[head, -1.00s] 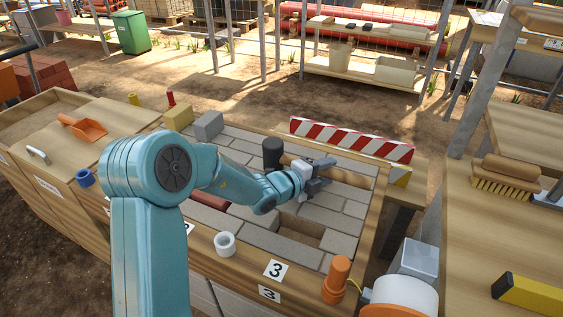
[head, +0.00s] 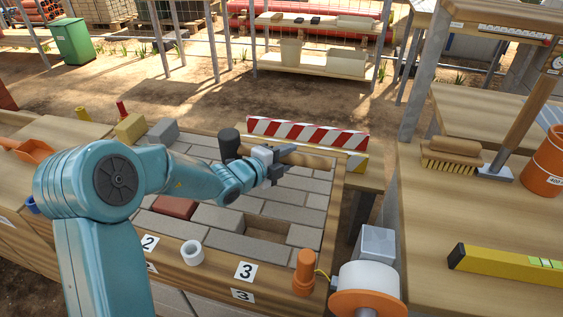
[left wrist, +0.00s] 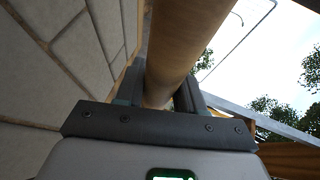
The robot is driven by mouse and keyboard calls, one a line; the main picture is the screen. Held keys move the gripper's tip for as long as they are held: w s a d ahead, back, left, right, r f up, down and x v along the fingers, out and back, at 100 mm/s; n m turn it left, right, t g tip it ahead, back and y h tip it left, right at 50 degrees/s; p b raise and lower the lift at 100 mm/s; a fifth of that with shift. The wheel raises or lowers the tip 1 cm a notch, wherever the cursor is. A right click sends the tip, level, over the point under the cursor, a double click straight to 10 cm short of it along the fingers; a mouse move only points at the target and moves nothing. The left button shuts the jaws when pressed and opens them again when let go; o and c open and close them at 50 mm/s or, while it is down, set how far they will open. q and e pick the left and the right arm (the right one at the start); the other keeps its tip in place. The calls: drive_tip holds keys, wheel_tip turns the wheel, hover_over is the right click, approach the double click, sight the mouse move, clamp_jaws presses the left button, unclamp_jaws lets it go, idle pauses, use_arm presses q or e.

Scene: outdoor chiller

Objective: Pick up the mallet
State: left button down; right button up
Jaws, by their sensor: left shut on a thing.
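The mallet has a black head (head: 229,143) and a pale wooden handle (head: 314,160). It lies across the view over the far part of the grey paver bed (head: 290,212), handle pointing right. My left gripper (head: 279,168) is shut on the handle, to the right of the head. In the left wrist view the round handle (left wrist: 180,45) runs between the two fingers, with pavers to its left. The handle looks clear of the pavers, but the gap is hard to judge. My right gripper is not in view.
A red-and-white striped barrier (head: 308,133) stands just behind the mallet. A white ring (head: 191,252) and an orange-handled tool (head: 303,272) are on the front edge. A bench at right holds a brush (head: 452,155), a yellow level (head: 505,268) and an orange bucket (head: 546,162).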

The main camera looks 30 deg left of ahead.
use_arm(q)
wheel_tip(320, 180, up, 17)
drive_tip(key=p, duration=0.6)
drive_tip(key=shift+f, duration=0.2)
